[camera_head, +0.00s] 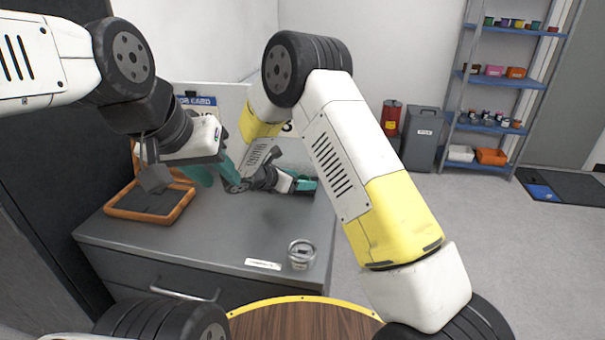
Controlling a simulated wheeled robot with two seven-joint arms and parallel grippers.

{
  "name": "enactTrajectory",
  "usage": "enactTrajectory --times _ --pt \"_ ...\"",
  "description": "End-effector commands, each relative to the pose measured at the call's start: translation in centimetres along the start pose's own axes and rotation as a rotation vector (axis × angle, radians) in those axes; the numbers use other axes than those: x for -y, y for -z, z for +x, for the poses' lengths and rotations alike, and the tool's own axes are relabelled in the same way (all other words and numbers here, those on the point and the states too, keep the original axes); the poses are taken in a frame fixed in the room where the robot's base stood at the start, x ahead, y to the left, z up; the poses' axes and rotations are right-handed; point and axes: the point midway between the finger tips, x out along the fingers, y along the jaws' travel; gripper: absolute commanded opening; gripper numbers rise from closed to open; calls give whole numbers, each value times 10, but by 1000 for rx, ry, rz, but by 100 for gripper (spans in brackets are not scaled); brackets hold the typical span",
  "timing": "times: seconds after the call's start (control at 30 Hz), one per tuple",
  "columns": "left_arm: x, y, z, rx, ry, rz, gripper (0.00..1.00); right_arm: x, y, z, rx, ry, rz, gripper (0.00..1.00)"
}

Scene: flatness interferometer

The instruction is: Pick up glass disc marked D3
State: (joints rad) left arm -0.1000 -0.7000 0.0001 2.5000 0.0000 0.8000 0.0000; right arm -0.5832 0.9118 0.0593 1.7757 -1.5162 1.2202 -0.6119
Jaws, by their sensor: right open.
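A round, clear and metallic-looking item (301,254) stands near the front right of the grey cabinet top. It may be glass, but I cannot read a D3 mark on it. My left gripper (214,174) has teal fingers and hangs over the cabinet beside the orange tray; its jaws are too overlapped to judge. My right gripper (306,184) also has teal fingers. It is open, low over the back right of the cabinet top, behind and apart from the round item. No other disc can be made out; my arms hide part of the cabinet's back.
The orange-rimmed tray (121,213) with a dark inside lies at the cabinet's left. A small white label (263,264) lies left of the round item. The grey cabinet top (205,240) is clear at the front middle. A blue shelf rack (498,77) stands far right.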

Motion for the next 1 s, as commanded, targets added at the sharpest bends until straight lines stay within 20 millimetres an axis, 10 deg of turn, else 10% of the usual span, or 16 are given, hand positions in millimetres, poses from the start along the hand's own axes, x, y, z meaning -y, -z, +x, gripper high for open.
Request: enactTrajectory --times 0.17,0.5,1.0 --pt "0 0 0 0 0 0 36 0 0 0 0 -1 1 70" --pt "0 0 0 0 0 0 36 0 0 0 0 -1 1 6" --pt "0 0 0 0 0 0 36 1 -11 -5 1 1 5 4"
